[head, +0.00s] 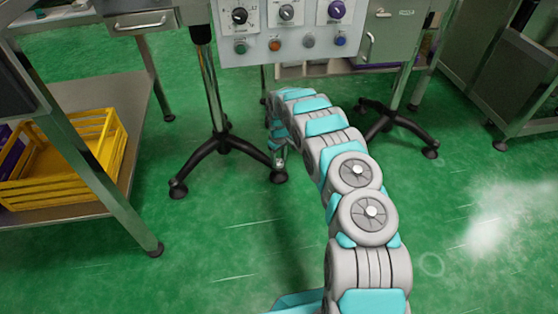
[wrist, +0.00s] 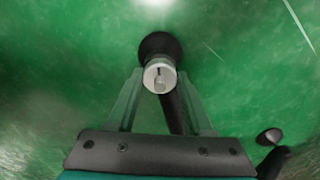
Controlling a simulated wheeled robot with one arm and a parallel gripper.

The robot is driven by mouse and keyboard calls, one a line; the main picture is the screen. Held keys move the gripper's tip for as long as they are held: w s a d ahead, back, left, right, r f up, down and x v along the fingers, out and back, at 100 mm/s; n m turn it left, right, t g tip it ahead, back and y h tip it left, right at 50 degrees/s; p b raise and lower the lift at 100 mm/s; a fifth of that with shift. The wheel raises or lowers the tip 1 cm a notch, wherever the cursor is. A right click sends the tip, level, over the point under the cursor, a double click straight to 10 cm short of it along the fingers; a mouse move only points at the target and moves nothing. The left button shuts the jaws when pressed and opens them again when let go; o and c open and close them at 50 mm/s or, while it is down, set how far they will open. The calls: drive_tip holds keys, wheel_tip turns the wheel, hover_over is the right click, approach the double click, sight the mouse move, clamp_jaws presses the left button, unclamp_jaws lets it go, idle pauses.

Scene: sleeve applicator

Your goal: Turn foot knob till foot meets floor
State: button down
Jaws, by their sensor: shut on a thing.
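The foot knob (wrist: 160,76) is a small silvery round piece with a pin in its middle, seen from above in the wrist view. In the head view the knob (head: 280,160) sits at the end of a black stand leg. Below it is the black round foot (wrist: 160,46), which also shows in the head view (head: 278,177). Whether the foot touches the floor I cannot tell. My gripper (wrist: 160,80) is shut on the knob, with one finger on each side. In the head view my arm partly hides the gripper.
The stand's black legs (head: 205,160) spread under a grey control panel (head: 285,42). At left, a metal shelf (head: 95,95) holds a yellow crate (head: 60,180). Another black stand base (head: 395,118) stands to the right. The green floor (head: 470,190) at right is clear.

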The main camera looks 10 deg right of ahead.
sight(279, 162)
drive_tip(key=shift+s+f+m, duration=0.1)
drive_tip(key=shift+m, duration=0.4)
drive_tip(key=shift+c, duration=1.5)
unclamp_jaws()
drive_tip(key=shift+r, duration=0.2)
drive_tip(key=shift+r, duration=3.8)
